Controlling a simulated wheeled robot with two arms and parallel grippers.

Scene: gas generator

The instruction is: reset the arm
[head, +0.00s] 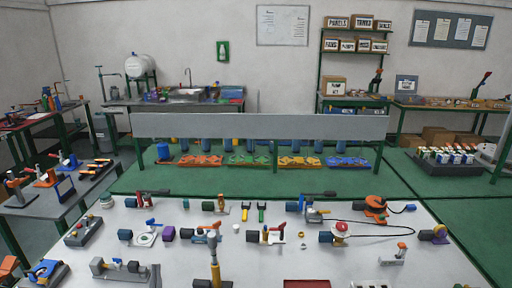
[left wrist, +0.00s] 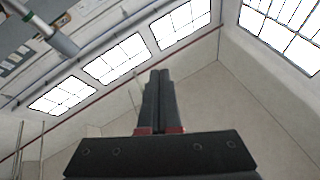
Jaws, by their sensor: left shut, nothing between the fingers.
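My left gripper (left wrist: 159,74) shows in the left wrist view. Its two dark fingers lie together, with red parts at their base, and nothing is between them. It points toward the upper wall and the bright windows, away from any table. I cannot make out either gripper clearly in the head view. My right gripper is not seen.
A white worktable (head: 270,215) with several valves, fittings and tools fills the front of the head view. A grey panel (head: 260,126) stands behind it, above a green surface (head: 140,180). A side bench (head: 50,190) is at the left. A black crate (head: 447,164) is at the right.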

